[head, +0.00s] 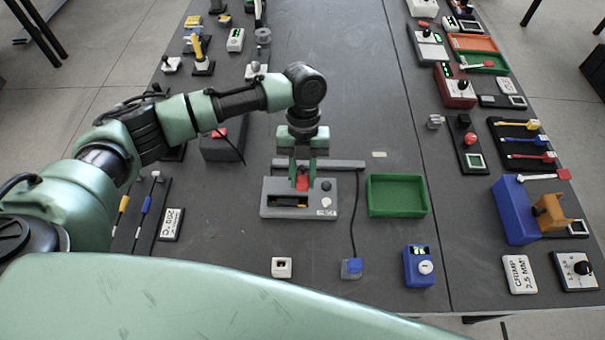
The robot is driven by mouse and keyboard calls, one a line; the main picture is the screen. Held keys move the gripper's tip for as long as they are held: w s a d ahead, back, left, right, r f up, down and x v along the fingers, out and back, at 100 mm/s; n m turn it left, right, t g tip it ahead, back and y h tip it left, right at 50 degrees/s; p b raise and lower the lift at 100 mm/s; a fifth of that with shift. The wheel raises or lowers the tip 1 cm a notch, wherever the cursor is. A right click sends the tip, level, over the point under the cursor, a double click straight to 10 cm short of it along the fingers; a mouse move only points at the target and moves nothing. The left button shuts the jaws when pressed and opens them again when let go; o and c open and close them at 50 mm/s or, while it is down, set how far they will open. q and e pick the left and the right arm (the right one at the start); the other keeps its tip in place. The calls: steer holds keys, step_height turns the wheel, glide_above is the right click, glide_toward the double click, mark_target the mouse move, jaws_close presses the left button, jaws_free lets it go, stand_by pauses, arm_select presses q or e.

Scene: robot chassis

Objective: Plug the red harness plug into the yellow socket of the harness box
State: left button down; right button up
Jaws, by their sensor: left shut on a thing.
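The harness box (270,210) is a grey box in the middle of the table. A dark recess in its front part shows a small bit of yellow, the yellow socket (302,206). My left gripper (302,176) points down over the box, shut on the red harness plug (303,184). The red plug is between the fingers, above or just behind the recess; I cannot tell whether it touches the box. The fingers partly hide the plug and the back of the box. My right gripper is out of view.
A grey bar (345,164) lies behind the box. A cable runs from near it to a blue plug (352,268) at the front. An empty green tray (398,196) is at the right. A white block (282,267) and a blue box (419,266) stand in front.

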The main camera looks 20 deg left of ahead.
mark_target(303, 189)
arm_select(q)
step_height(303, 189, down, 5)
steer(key=b, duration=0.3)
steer(key=shift+f, duration=0.2)
steer(key=shift+p, duration=0.45)
stand_by(1.5)
steer(key=shift+f+b, duration=1)
steer(key=shift+f, duration=0.4)
steer(key=c, duration=1.1)
jaws_free()
steer(key=shift+o, duration=0.2)
steer(key=shift+r, duration=0.1)
